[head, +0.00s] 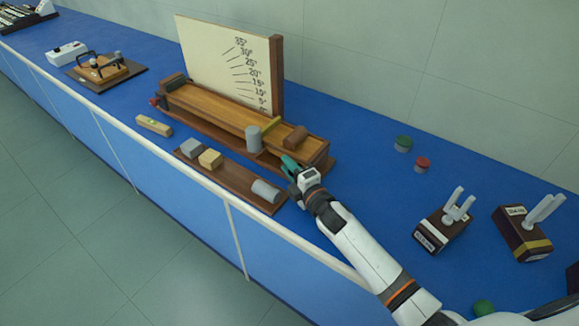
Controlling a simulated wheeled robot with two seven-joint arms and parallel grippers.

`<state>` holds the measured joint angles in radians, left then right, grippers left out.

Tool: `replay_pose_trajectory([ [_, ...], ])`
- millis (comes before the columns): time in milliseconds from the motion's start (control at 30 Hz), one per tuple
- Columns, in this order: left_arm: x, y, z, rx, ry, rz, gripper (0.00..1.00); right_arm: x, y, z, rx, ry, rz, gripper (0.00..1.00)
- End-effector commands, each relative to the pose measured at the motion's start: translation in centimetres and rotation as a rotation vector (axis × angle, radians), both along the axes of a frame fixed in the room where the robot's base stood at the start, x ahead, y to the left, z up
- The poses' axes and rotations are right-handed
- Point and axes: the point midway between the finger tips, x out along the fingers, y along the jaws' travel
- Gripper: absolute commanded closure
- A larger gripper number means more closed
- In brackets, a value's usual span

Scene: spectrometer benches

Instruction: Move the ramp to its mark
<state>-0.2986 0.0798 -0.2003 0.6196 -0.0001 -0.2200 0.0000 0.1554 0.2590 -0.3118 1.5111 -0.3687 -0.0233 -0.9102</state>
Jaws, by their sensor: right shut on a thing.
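The ramp (225,111) is a long wooden board with raised sides, lying almost flat on a brown base in front of a cream angle board (222,55) marked from 5° to 35°. A grey cylinder (254,138) and a brown block (295,137) are at its right part. A yellow strip (271,124) shows at its far side. My right gripper (289,163) is at the near side of the ramp's right end, with teal at its fingertips. It is shut on the ramp's near edge; the grip is partly hidden. My left gripper is not in view.
A brown tray (228,182) in front holds two blocks and a grey cylinder. A small level (154,125) lies left of it. Blue bench is clear between.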

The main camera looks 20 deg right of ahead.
Motion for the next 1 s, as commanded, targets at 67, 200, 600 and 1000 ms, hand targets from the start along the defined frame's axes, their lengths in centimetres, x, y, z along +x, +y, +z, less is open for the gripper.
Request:
replay_pose_trajectory([
  [67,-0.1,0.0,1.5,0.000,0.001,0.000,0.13,0.1,0.0,1.4,-0.007,0.006,0.000,1.00],
  [200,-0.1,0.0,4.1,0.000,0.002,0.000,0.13,0.2,0.1,3.6,-0.026,0.027,0.002,1.00],
  [600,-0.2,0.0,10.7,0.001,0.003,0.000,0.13,0.6,0.5,8.7,-0.078,0.095,0.003,1.00],
  [1000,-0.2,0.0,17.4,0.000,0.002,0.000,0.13,1.7,1.2,14.9,-0.139,0.168,0.005,1.00],
])
